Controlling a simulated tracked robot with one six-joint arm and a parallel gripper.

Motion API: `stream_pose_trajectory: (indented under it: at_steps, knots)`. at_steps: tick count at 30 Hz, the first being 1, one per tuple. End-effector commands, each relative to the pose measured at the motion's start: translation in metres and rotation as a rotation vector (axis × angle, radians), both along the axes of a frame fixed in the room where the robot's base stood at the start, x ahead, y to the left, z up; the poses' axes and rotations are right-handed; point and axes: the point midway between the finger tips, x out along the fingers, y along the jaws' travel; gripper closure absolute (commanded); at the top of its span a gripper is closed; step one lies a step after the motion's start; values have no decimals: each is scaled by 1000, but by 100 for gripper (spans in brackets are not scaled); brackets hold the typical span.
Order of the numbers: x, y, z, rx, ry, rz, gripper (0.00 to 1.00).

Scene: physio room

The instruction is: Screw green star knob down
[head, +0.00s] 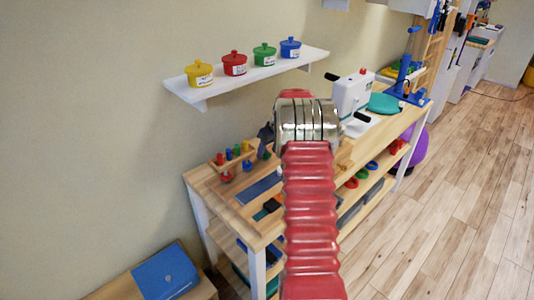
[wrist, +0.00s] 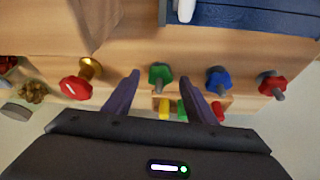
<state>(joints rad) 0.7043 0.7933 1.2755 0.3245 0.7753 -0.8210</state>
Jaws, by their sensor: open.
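In the wrist view the green star knob (wrist: 160,75) sits in a row of coloured knobs on the wooden board. My gripper (wrist: 160,79) is open, with one dark finger on each side of the green knob. The fingertips look apart from it, though the exact depth is hard to tell. A grey threaded shaft shows below its green head. In the head view my gripper (head: 266,135) is small and dark beside the rack of coloured knobs (head: 231,158) and mostly hidden behind my arm.
A blue knob (wrist: 218,80) and a red knob (wrist: 272,85) stand right of the green one; a red star knob (wrist: 76,87) stands left. A shelf with lidded pots (head: 246,73) hangs above the workbench (head: 258,240).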

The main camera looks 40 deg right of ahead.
Motion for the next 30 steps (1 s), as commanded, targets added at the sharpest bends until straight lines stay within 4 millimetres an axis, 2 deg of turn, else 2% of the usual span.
stream_pose_trajectory:
  at_steps: [6,14,30]
  knots:
    - [6,-1,-13,0,0,0,49]
    - [6,-1,-14,-1,-1,0,49]
    - [5,-1,-13,-1,0,-1,86]
